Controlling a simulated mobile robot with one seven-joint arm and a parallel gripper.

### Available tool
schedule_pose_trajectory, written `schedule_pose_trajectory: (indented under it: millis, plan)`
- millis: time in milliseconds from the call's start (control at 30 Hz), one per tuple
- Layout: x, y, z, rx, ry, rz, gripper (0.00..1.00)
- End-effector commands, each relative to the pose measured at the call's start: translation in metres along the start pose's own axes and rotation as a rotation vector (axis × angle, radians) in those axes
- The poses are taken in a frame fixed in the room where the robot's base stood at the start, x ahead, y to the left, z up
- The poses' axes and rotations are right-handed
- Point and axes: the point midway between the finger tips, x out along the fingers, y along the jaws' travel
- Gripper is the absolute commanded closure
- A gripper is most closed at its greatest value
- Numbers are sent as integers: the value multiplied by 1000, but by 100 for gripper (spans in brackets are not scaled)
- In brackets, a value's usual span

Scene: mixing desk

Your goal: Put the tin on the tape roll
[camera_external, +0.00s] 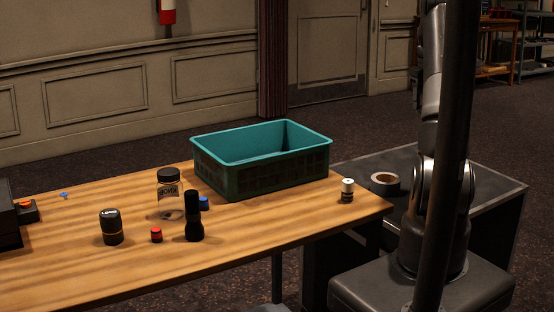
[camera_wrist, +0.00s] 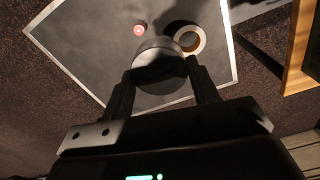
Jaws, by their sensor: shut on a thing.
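My gripper (camera_wrist: 160,76) is shut on the tin (camera_wrist: 157,62), a round thing with a pale grey top, in the wrist view. The tin is held above a dark grey table top, close beside the tape roll (camera_wrist: 203,42) and partly overlapping it in that view. The tape roll has a pale rim and a tan inside, and it lies flat. It also shows in the external view (camera_external: 386,190) on the dark table, left of my arm. My gripper and the tin are hidden in the external view. The height of the tin above the table is unclear.
The dark table (camera_external: 470,187) also bears a small red and white round thing (camera_wrist: 139,30). On the wooden desk (camera_external: 290,222) stand a teal crate (camera_external: 262,180), a white-topped bottle (camera_external: 347,190), a jar (camera_external: 168,190), a black flashlight (camera_external: 193,217) and a black lidded container (camera_external: 111,228).

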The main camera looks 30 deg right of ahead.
Motion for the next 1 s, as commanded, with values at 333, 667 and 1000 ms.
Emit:
schedule_pose_trajectory:
  millis: [333, 667, 1000]
  plan:
    - [82, 0, 1, 1, -4, -3, 68]
    - [142, -3, -4, -2, -2, -2, 68]
    - [186, -47, -60, -4, -1, -1, 68]
